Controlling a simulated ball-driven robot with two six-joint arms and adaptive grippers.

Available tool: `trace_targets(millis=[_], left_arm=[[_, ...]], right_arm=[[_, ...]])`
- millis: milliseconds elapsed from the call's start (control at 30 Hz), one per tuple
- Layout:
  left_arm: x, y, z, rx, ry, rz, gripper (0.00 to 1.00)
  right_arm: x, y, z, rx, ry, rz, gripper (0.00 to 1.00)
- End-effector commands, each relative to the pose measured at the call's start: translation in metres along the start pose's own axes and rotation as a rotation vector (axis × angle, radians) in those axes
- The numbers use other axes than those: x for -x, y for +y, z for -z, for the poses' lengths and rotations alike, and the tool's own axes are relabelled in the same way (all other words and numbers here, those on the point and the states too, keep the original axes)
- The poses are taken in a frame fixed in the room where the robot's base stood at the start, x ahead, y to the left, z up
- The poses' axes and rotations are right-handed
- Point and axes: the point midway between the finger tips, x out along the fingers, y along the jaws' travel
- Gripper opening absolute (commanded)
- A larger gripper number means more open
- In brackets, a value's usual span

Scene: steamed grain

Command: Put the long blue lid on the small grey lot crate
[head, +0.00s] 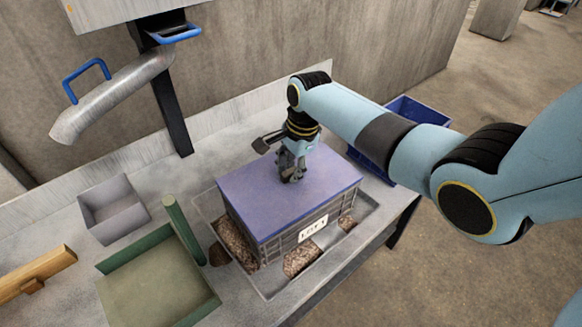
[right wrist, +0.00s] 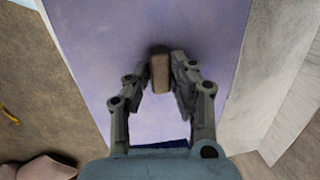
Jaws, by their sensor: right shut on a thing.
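The long blue lid (head: 330,183) lies flat over the top of the grey crate (head: 283,247), which has a white label on its front. Its edges look roughly in line with the crate's walls; I cannot tell whether it is fully seated. The lid also fills the middle of the right wrist view (right wrist: 110,50). My right gripper (head: 291,176) is above the lid's middle. In the right wrist view its fingers (right wrist: 168,62) are shut on the lid's brown handle (right wrist: 160,76). My left gripper is not in view.
The crate stands in a shallow grey tray (head: 262,285) with brown lumps around it. A green tray (head: 160,285), a small grey box (head: 115,212) and a wooden piece (head: 35,273) are at left. A blue crate (head: 420,110) is behind my right arm. A metal spout (head: 110,98) hangs at upper left.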

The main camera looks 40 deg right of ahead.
Motion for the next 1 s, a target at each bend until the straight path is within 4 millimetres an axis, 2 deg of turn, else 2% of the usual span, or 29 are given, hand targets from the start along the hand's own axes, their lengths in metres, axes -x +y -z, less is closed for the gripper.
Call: trace_targets(millis=[900, 933, 1000], left_arm=[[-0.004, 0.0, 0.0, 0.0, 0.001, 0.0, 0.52], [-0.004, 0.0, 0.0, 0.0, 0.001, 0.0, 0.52], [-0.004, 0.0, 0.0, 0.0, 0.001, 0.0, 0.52]], right_arm=[[-0.011, 0.002, 0.001, 0.001, 0.0, 0.0, 0.0], [-0.011, 0.002, 0.001, 0.001, 0.0, 0.0, 0.23], [-0.011, 0.002, 0.001, 0.001, 0.0, -0.001, 0.32]])
